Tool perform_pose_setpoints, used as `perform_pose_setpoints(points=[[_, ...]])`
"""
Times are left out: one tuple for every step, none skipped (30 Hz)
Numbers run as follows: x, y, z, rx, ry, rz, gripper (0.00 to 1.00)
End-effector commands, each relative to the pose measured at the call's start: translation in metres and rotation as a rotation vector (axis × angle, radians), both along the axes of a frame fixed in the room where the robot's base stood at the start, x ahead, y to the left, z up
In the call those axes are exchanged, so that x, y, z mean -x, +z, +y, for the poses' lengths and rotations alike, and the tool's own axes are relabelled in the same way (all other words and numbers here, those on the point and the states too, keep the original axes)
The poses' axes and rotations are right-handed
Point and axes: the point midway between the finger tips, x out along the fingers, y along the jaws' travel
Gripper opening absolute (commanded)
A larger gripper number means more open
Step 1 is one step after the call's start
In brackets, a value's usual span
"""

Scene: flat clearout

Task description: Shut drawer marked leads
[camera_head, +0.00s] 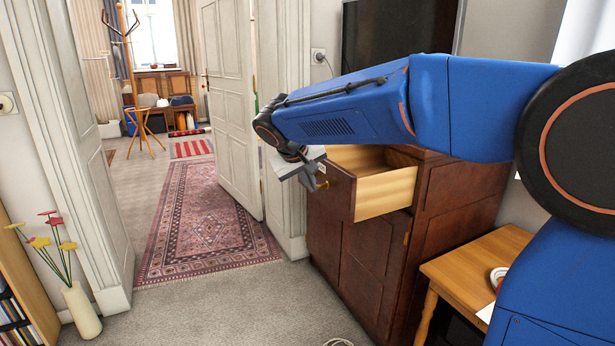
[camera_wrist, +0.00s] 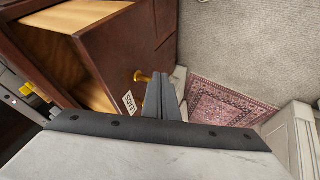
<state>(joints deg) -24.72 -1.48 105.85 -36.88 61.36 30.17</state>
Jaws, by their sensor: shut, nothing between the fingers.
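The open drawer (camera_head: 385,192) sticks out from the upper part of a dark brown wooden cabinet (camera_head: 450,200). Its side is pale wood and its front is dark, with a brass knob (camera_head: 322,185). In the wrist view the drawer front (camera_wrist: 115,65) carries a white label (camera_wrist: 129,103) that seems to read "LEADS", beside the brass knob (camera_wrist: 142,77). My gripper (camera_head: 312,180) is shut and empty, at the outer side of the drawer front near the knob. In the wrist view its fingers (camera_wrist: 168,98) are together close to the knob and label; I cannot tell whether they touch.
A wooden side table (camera_head: 470,265) stands right of the cabinet. A white door (camera_head: 228,90) stands open left of it, with a patterned rug (camera_head: 205,225) beyond. A vase with flowers (camera_head: 80,310) is at the lower left. The grey carpet before the cabinet is mostly clear.

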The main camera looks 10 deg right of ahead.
Motion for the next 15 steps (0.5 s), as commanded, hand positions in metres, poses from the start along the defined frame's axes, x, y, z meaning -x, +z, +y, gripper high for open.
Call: perform_pose_setpoints(points=[[-0.004,-0.008,-0.004,0.001,-0.001,0.002,0.00],[-0.007,-0.012,-0.006,0.001,-0.001,0.002,0.00],[-0.010,-0.017,-0.008,0.001,-0.001,0.001,0.00],[-0.013,-0.022,-0.010,0.001,-0.001,0.002,0.00],[-0.015,-0.026,-0.012,0.002,-0.002,0.002,0.00],[-0.018,-0.031,-0.015,0.001,-0.001,0.002,0.00],[-0.019,-0.028,-0.020,0.000,-0.002,-0.002,0.00],[-0.020,-0.028,-0.025,-0.001,-0.003,-0.001,0.00],[-0.021,-0.027,-0.030,-0.001,-0.004,-0.002,0.00],[-0.022,-0.027,-0.033,-0.001,-0.003,-0.001,0.00],[-0.023,-0.027,-0.036,0.000,-0.002,-0.001,0.00],[-0.024,-0.027,-0.040,-0.001,-0.002,-0.001,0.00],[-0.025,-0.027,-0.042,-0.001,-0.002,-0.001,0.00],[-0.025,-0.027,-0.044,-0.001,-0.002,-0.002,0.00],[-0.026,-0.027,-0.046,-0.001,-0.001,-0.002,0.00]])
